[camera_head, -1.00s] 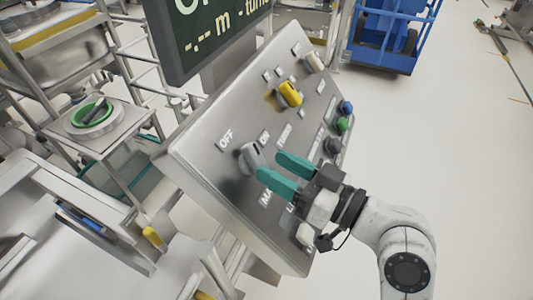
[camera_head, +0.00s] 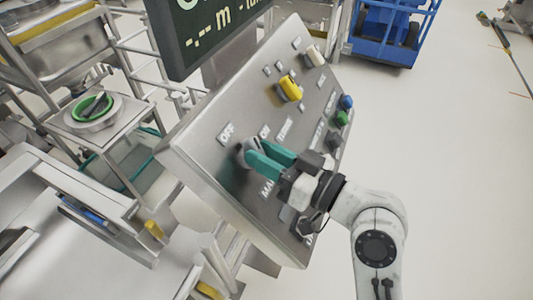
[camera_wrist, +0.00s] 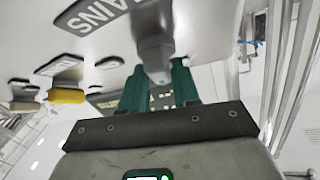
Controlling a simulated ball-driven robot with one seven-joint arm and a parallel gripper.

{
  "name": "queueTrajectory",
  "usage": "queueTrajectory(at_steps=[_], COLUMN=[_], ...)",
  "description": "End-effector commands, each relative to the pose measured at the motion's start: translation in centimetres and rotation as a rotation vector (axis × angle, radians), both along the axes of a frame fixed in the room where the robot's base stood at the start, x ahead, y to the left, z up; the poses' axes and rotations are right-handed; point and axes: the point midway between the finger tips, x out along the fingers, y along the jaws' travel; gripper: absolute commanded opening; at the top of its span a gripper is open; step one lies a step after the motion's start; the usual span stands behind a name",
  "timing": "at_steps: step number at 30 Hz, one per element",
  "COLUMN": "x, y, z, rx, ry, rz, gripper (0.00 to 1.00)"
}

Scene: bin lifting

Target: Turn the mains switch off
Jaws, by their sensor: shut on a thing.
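The mains switch is a grey rotary knob (camera_head: 251,148) on the sloped metal control panel (camera_head: 190,150), between the OFF and ON labels. In the wrist view the knob (camera_wrist: 157,58) shows close up under the MAINS label (camera_wrist: 92,12). My gripper (camera_head: 264,153) has teal fingers and is shut on the knob, one finger on each side of it. In the wrist view the fingers (camera_wrist: 160,88) reach up to the knob's handle. The fingers partly hide the knob in the head view.
A yellow switch (camera_head: 290,88), a white knob (camera_head: 314,56), a blue button (camera_head: 346,102) and a green button (camera_head: 341,118) sit on the same panel. A dark display (camera_head: 205,32) stands above it.

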Motion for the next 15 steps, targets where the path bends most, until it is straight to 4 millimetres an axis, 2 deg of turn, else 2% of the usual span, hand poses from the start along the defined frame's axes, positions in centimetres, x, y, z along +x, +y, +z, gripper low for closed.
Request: queueTrajectory(at_steps=[1,4,15], x=[0.0,0.0,0.24], y=[-0.02,-0.02,-0.17], z=[0.0,-0.01,-0.64], rx=[0.0,0.0,-0.024], ry=[0.0,0.0,-0.074], rz=[0.0,0.0,0.059], gripper=[0.1,0.0,0.0])
